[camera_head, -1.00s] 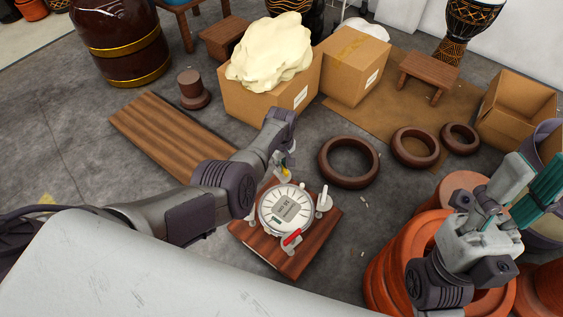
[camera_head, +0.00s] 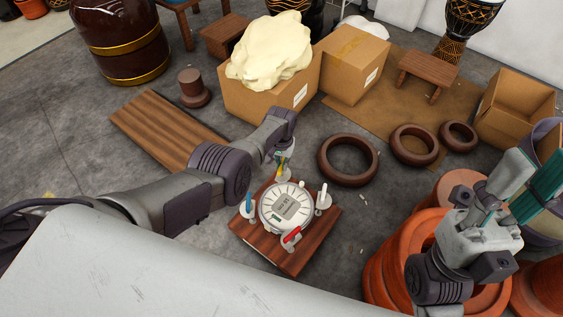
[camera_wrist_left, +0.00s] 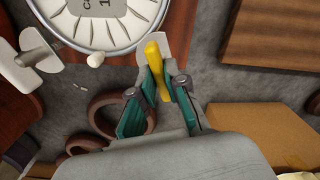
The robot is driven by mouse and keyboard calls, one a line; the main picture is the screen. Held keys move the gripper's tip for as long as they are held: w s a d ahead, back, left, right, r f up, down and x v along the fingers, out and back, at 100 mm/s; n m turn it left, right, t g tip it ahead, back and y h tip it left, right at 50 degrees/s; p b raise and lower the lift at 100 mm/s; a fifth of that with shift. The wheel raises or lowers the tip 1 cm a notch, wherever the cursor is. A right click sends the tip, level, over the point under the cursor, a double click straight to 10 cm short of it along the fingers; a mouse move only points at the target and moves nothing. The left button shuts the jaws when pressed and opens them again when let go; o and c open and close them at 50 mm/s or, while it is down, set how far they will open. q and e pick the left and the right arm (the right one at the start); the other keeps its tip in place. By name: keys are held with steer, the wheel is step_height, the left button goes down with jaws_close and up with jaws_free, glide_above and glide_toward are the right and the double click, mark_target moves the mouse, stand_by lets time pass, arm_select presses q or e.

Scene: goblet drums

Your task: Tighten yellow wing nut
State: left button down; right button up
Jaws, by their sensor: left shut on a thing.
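The yellow wing nut (camera_wrist_left: 157,66) shows in the left wrist view as a narrow upright yellow piece at the edge of a round white gauge (camera_wrist_left: 105,12). My left gripper (camera_wrist_left: 161,75) is shut on it, its teal fingers on either side. In the head view the gauge (camera_head: 287,206) sits on a reddish-brown wooden board (camera_head: 290,258), and my left gripper (camera_head: 283,160) reaches its far edge, where the arm partly hides the wing nut. A blue (camera_head: 249,204), a red (camera_head: 291,237) and a white (camera_head: 323,196) wing nut stand around the rim. My right gripper (camera_head: 532,185) is open and empty.
Orange pots (camera_head: 400,262) stand close under my right arm. Brown rings (camera_head: 348,160) lie on the floor right of the gauge. A cardboard box (camera_head: 270,97) with a cream lump stands behind, and a wooden plank (camera_head: 165,130) lies to the left.

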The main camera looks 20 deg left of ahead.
mark_target(281, 164)
arm_select(q)
steer(key=m, duration=0.6)
steer(key=shift+s, duration=0.1)
stand_by(0.4)
steer(key=c, duration=1.2)
jaws_free()
steer(key=shift+r, duration=0.1)
steer(key=shift+r, duration=0.75)
step_height(281, 164, up, 10)
steer(key=shift+r, duration=0.15)
